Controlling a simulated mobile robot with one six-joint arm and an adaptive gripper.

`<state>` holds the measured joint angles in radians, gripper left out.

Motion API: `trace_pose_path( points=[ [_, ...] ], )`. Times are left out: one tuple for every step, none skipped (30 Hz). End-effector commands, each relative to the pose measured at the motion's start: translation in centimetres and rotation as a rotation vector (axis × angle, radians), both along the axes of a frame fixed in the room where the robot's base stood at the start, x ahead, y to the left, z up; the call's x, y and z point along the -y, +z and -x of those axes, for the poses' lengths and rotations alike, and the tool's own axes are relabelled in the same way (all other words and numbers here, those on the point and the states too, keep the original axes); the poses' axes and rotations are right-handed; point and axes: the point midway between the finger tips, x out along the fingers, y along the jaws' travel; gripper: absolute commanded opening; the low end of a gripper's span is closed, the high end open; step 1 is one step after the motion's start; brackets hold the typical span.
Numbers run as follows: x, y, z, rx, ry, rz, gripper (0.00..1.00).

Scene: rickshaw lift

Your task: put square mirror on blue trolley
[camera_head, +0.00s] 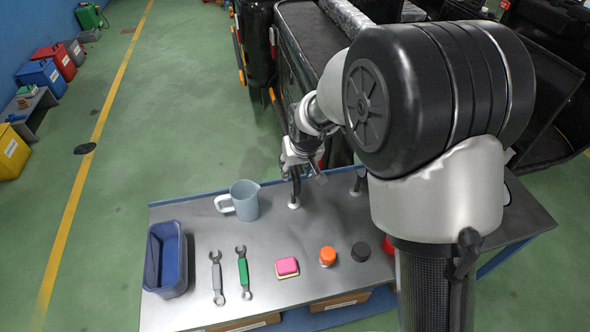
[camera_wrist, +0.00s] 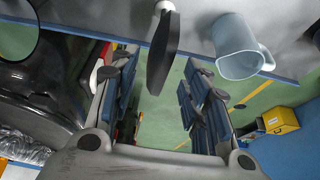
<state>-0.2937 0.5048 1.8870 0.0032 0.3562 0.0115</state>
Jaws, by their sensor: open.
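My gripper (camera_wrist: 160,62) is open, its fingers on either side of a dark flat slab with a white foot (camera_wrist: 164,48). The slab looks like a mirror seen nearly edge-on; its square outline cannot be confirmed. In the head view my gripper (camera_head: 305,165) is over the far edge of a grey-topped bench with blue edging (camera_head: 205,230). The slab (camera_head: 295,188) stands upright there on its white foot. A second dark upright piece with a white foot (camera_head: 358,184) stands to its right. No separate blue trolley is clear; the blue-edged bench may be it.
The bench holds a pale blue jug (camera_head: 245,200), a blue bin (camera_head: 167,258), two wrenches (camera_head: 243,272), a pink sponge (camera_head: 287,267), an orange-capped item (camera_head: 327,256) and a black one (camera_head: 361,251). My arm hides the bench's right part.

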Motion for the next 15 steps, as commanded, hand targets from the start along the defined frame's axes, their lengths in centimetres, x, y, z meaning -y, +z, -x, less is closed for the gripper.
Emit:
trace_pose_path(
  points=[
    [0.1,1.1,0.3,0.002,0.0,-0.001,0.43],
    [0.1,1.5,0.5,0.002,0.0,-0.001,0.43],
    [0.2,1.9,0.7,0.001,0.0,0.0,0.43],
    [0.2,2.2,0.8,0.001,0.0,0.0,0.43],
    [0.3,2.4,0.9,0.001,0.0,0.0,0.43],
    [0.3,2.7,1.0,0.0,0.0,0.0,0.43],
    [0.3,2.8,1.1,0.0,0.0,0.0,0.43],
    [0.4,2.9,1.2,-0.001,0.0,0.0,0.43],
    [0.4,3.0,1.2,-0.001,0.0,0.0,0.43],
    [0.4,3.0,1.2,-0.001,0.0,0.0,0.43],
    [0.4,3.0,1.3,-0.001,0.0,0.0,0.43],
    [0.4,3.0,1.3,-0.001,0.0,0.0,0.43],
    [0.4,3.1,1.3,-0.001,0.0,0.0,0.43],
    [0.5,3.2,1.3,0.0,-0.001,0.001,0.43],
    [0.7,3.6,1.5,0.002,-0.004,0.0,0.43]
  ],
)
